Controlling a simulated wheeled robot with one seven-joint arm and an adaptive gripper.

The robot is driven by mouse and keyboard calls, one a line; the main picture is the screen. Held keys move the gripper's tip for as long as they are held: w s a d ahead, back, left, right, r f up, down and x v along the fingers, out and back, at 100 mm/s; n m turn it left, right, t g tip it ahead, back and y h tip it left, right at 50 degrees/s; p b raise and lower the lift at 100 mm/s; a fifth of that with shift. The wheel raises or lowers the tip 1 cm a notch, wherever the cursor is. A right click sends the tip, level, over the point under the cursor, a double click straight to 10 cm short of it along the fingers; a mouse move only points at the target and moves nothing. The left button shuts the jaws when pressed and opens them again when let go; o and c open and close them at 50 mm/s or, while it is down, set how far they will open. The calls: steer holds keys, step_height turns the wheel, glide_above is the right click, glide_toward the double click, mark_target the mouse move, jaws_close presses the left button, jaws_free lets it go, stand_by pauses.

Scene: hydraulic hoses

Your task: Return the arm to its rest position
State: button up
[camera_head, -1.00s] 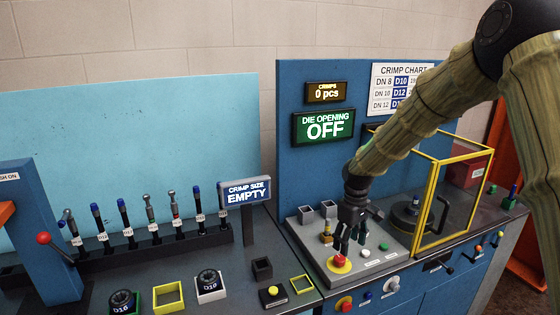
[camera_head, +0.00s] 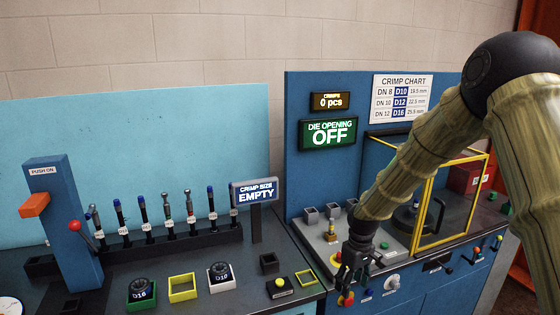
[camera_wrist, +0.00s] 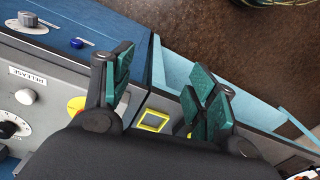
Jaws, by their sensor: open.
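My arm reaches in from the upper right in the head view. My gripper (camera_head: 350,272) hangs at its end, over the front edge of the grey control panel of the blue crimp machine. In the wrist view my gripper (camera_wrist: 160,95) shows two spread, green-padded fingers with nothing between them. A yellow square frame (camera_wrist: 153,121) on the bench shows below and between the fingers. The red emergency button (camera_head: 336,259) is partly hidden behind my gripper in the head view.
A yellow-framed guard (camera_head: 428,205) stands right of my gripper. Hose ends stand in a black rack (camera_head: 160,240) on the left bench. Dies D16 (camera_head: 141,290) and D10 (camera_head: 221,275) lie in coloured holders. Brown floor (camera_wrist: 250,60) shows in front of the bench.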

steer(key=s+a+f+m+b, duration=0.1)
steer(key=s+f, duration=0.5)
steer(key=f, duration=0.2)
steer(key=s+a+f+m, duration=0.1)
steer(key=s+f, duration=0.5)
steer(key=f, duration=0.2)
steer(key=s+f+m+b, duration=0.1)
steer(key=s+f, duration=0.6)
steer(key=s, duration=0.3)
steer(key=s+f+m, duration=0.2)
steer(key=s+f, duration=0.4)
steer(key=s, duration=0.4)
steer(key=s+d+f+m+b, duration=0.1)
steer(key=s+d+f, duration=0.1)
steer(key=s, duration=1.1)
steer(key=shift+s+d+m, duration=0.3)
steer(key=shift+s+d, duration=0.05)
steer(key=shift+d, duration=0.3)
